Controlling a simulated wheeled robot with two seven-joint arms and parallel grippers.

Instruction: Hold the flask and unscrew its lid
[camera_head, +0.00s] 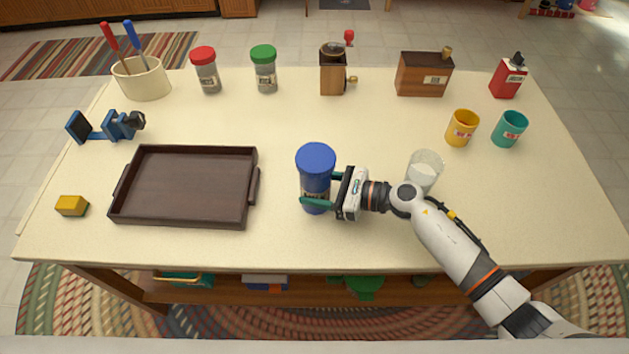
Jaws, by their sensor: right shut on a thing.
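A blue flask (314,190) stands upright on the cream table, near the middle of its front half. Its wide blue lid (316,158) sits on top. My right gripper (318,188) comes in from the right and is shut on the flask's body below the lid, with one teal finger in front of it and the other partly hidden behind. The flask's lower label is partly covered by the near finger. My left gripper is not in view.
A dark tray (187,222) lies left of the flask. A glass (425,168) stands close beside my right arm. Yellow (461,128) and teal (509,129) cups are at the right. Jars, a grinder (333,74) and a wooden box (423,75) line the back. Table space behind the flask is clear.

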